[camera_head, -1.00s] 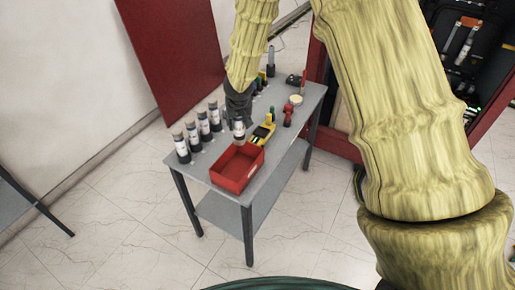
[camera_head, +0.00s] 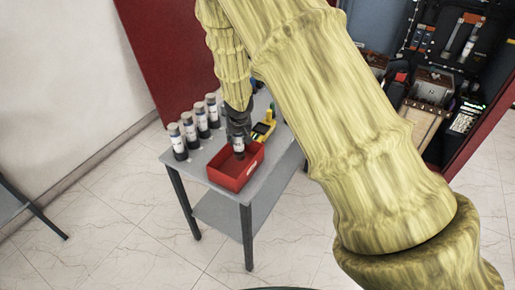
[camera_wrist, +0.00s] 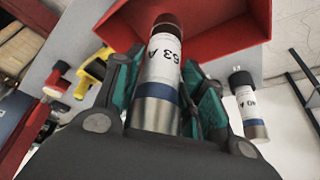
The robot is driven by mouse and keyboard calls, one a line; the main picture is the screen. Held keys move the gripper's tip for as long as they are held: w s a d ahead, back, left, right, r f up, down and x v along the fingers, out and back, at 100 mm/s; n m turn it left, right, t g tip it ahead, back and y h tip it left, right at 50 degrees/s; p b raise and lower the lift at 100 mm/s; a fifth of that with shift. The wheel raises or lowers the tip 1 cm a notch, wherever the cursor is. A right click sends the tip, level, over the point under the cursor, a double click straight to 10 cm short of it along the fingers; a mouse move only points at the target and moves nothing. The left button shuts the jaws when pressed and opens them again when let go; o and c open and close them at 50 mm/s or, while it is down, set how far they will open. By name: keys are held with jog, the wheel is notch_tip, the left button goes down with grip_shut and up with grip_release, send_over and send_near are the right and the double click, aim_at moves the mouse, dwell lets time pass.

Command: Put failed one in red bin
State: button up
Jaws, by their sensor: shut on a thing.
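The red bin (camera_head: 228,179) stands at the near end of the grey table. My gripper (camera_head: 238,132) is above the bin, pointing down. It is shut on a silver cylinder (camera_head: 239,146) with a white label. In the wrist view my gripper (camera_wrist: 165,85) holds the cylinder (camera_wrist: 158,64) between its green-padded fingers. The label reads "63 A", with a blue band beside it. The cylinder's dark far end is over the inside of the red bin (camera_wrist: 225,35). Whether it touches the bin floor cannot be told.
Several similar labelled cylinders (camera_head: 201,120) stand in a row along the table's left side. One cylinder (camera_wrist: 248,104) shows beside the bin in the wrist view. An open cabinet (camera_head: 440,80) stands at right.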

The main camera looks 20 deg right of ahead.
aim_at(239, 145)
jog(key=shift+f+b, duration=2.15)
jog(key=shift+b, duration=0.2)
jog(key=o, duration=1.4)
